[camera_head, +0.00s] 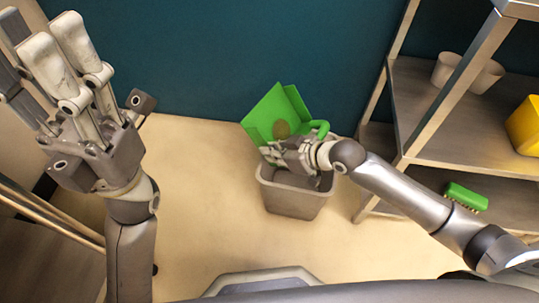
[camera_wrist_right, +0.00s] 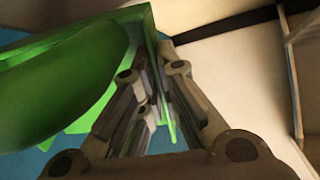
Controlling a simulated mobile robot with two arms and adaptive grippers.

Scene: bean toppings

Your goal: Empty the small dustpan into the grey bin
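The small green dustpan (camera_head: 268,112) is tilted up above and behind the grey bin (camera_head: 293,201), against the dark teal wall. A brownish round patch shows on its face; I cannot tell what it is. My right gripper (camera_head: 283,150) is shut on the dustpan, over the bin's back part. The right wrist view shows the dustpan (camera_wrist_right: 65,85) large at the left, with green between the fingers (camera_wrist_right: 150,85). The gripper and arm hide part of the bin's opening. My left gripper (camera_head: 50,45) is raised at the left, fingers apart and empty.
A metal shelf unit (camera_head: 440,110) stands at the right, close to my right arm. It carries white cups (camera_head: 447,68), a yellow container (camera_head: 525,125) and a green brush (camera_head: 466,196). The beige floor (camera_head: 200,200) left of the bin is clear.

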